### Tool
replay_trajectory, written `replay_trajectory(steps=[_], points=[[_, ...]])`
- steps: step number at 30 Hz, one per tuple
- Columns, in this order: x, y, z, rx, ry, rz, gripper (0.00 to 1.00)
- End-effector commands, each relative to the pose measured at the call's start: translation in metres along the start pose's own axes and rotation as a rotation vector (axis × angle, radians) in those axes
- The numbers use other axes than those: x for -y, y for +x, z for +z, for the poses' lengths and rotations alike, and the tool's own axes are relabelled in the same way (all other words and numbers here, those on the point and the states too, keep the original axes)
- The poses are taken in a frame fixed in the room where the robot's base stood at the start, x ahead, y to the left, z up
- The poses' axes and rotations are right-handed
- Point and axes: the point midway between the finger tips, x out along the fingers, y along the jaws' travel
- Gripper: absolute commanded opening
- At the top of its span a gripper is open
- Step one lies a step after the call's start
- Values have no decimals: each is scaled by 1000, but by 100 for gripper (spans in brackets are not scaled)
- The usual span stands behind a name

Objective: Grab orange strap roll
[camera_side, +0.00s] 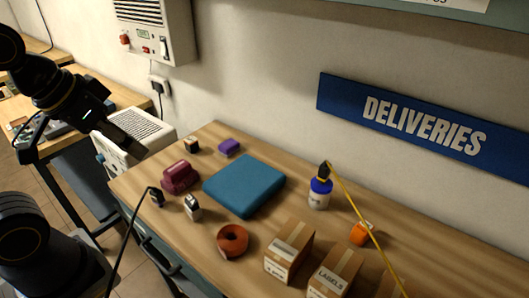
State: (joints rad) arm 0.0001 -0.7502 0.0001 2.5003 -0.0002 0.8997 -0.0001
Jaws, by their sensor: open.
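A reddish-orange ring-shaped roll (232,241) lies flat near the front edge of the wooden bench, its dark centre hole facing up. It looks like the strap roll. A smaller bright orange object (359,234) sits farther right, partly behind a yellow cord; its exact shape is unclear. My gripper (140,138) is at the upper left, dark, in front of a pale machine in the picture. It is open, holds nothing visible, and is well away from the roll; its fingertips are hard to make out.
A blue pad (244,186) lies behind the roll. Small cartons (289,250) stand close to its right. A blue-and-white bottle (320,190) with the yellow cord (352,203) stands farther back. A maroon object (180,177) and a small stamp-like item (193,207) are left.

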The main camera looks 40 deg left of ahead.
Motion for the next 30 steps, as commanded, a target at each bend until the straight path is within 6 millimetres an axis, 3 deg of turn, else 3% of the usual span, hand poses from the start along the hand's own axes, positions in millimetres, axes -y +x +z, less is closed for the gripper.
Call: replay_trajectory(steps=[9,19,22,26,30], points=[[0,0,0,0,0,0,100],[0,-1,-1,-3,-22,-1,100],[-3,-5,-22,-14,-63,1,100],[-20,13,-49,66,-57,17,100],[-54,54,-70,201,-8,36,100]])
